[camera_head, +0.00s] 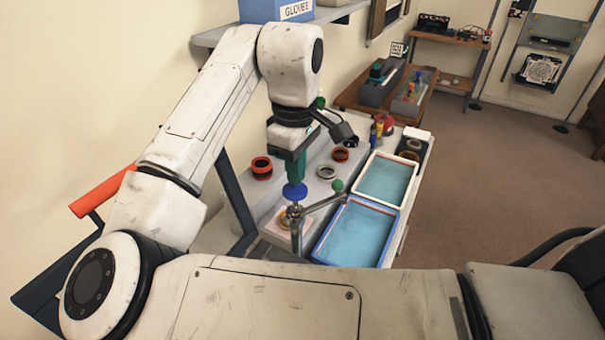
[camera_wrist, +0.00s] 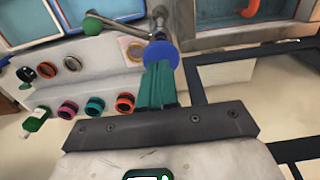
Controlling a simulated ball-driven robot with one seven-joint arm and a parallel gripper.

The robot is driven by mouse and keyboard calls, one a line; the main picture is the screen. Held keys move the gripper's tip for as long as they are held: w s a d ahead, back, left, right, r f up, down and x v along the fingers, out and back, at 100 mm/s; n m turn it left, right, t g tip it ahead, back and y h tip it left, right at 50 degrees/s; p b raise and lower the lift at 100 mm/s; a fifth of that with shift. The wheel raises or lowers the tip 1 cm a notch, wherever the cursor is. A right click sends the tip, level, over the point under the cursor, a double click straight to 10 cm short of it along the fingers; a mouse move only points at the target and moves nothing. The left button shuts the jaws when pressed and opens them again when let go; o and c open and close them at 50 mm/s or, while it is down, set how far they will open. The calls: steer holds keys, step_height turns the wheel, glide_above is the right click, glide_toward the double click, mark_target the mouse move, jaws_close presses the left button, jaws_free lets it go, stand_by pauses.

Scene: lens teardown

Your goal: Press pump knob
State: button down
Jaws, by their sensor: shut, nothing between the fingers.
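A round blue knob (camera_head: 295,191) tops a metal post on the grey bench. A metal lever with a green ball end (camera_head: 337,185) reaches out from the post to the right. My gripper (camera_head: 296,178), with green fingers, is shut and points down right over the blue knob. In the wrist view, the shut fingertips (camera_wrist: 159,66) meet the edge of the blue knob (camera_wrist: 161,50), with the green ball (camera_wrist: 92,25) to its left. I cannot tell whether the fingertips touch the knob or hover just above it.
A blue-rimmed tray (camera_head: 316,247) and a white-rimmed tray (camera_head: 414,172) lie right of the post. A brass ring on a pale pad (camera_head: 278,226) sits at its foot. Several lens rings, including an orange one (camera_head: 261,168), stand on the bench behind. Open floor lies at right.

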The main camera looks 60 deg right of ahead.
mark_target(296, 187)
step_height(296, 187, up, 9)
steer(key=shift+b, duration=0.4)
stand_by(0.6)
